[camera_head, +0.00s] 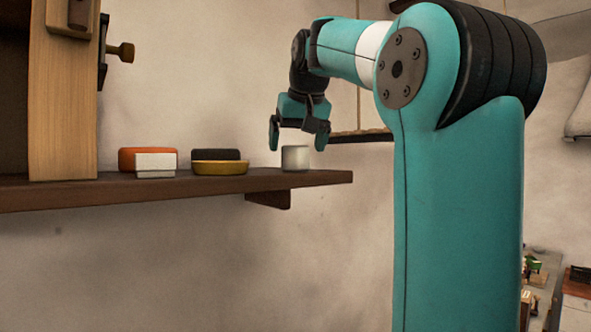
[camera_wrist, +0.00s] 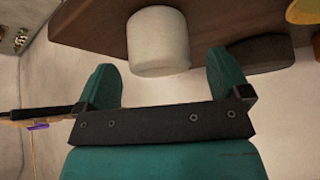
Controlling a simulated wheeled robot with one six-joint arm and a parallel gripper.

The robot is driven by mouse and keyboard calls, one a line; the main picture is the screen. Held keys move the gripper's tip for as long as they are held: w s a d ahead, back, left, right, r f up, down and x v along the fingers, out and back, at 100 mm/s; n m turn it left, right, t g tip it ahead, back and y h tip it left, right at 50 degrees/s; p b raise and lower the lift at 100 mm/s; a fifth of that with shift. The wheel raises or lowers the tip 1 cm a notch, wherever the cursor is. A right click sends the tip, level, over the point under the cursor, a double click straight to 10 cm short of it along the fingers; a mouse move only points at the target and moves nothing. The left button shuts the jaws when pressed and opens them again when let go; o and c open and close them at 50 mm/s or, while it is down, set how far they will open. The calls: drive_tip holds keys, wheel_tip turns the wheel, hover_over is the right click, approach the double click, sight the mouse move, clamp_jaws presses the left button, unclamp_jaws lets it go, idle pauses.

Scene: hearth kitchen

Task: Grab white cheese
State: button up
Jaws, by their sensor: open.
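A white cylinder, which looks like the white cheese (camera_head: 295,158), stands upright near the right end of the brown wall shelf (camera_head: 230,184). My gripper (camera_head: 297,138) is open and empty, with its fingers pointing down, and appears just above the cylinder in the head view. In the wrist view, the white cheese (camera_wrist: 158,40) lies ahead of my gripper (camera_wrist: 164,75), roughly in line with the gap between the teal fingers. No contact between fingers and cheese shows.
Left of the cheese, a yellow round piece (camera_head: 219,168) sits before a dark one (camera_head: 216,155). Farther left, a white block (camera_head: 155,164) stands before an orange piece (camera_head: 134,158). A wooden cabinet (camera_head: 63,90) closes off the shelf's left side.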

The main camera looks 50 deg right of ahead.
drive_tip(key=b+x, duration=0.1)
drive_tip(key=x, duration=0.2)
drive_tip(key=shift+r, duration=0.1)
drive_tip(key=c, duration=1.1)
